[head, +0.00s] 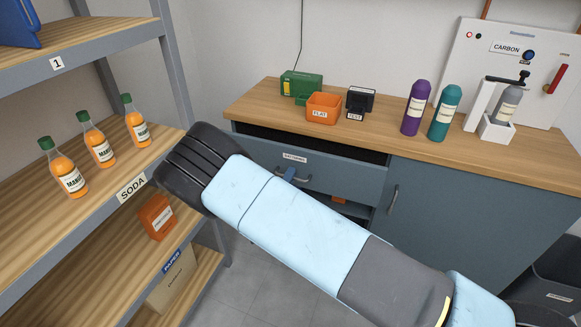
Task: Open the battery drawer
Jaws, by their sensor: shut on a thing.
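The battery drawer (345,176) is the grey-blue front with a small white label in the left part of the wooden-topped cabinet. It stands out a little, with a dark gap along its top edge below the counter. Its grey handle (306,180) sits under the label, partly hidden by my pale blue arm. My gripper (289,174) shows only as a small blue piece at the handle, and it is shut on the handle. The rest of my gripper is hidden behind my arm. The drawer's contents cannot be seen.
The counter (385,125) holds an orange bin (323,107), a black tester (360,102), a green box (301,84), two bottles and a carbonating machine (505,105). A shelf rack (85,210) with orange soda bottles stands close at left. Grey floor (255,262) is clear below.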

